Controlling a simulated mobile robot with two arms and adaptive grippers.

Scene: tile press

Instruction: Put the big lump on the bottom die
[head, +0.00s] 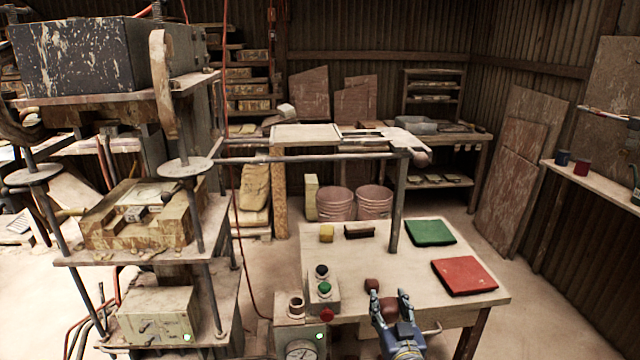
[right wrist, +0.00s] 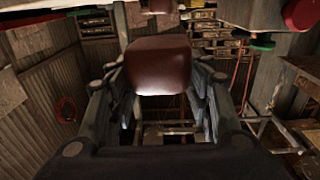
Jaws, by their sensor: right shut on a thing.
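My right gripper (head: 390,298) is at the front edge of the work table, with its fingers pointing away from me. It is shut on a reddish-brown lump (right wrist: 158,66), which fills the space between the fingers in the right wrist view. In the head view this lump (head: 387,313) is partly hidden by the fingers and looks the bigger of two. The other lump (head: 371,284) is on the table just beyond the left finger. The bottom die (head: 110,238), a worn yellow-brown block with a stepped hollow, sits on the press's lower plate at left. My left gripper is not in view.
A control box (head: 321,295) with buttons and a gauge (head: 301,349) stand between press and gripper. A green mat (head: 430,232), a red mat (head: 464,276), a yellow block (head: 326,233) and a brush (head: 359,231) lie on the table.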

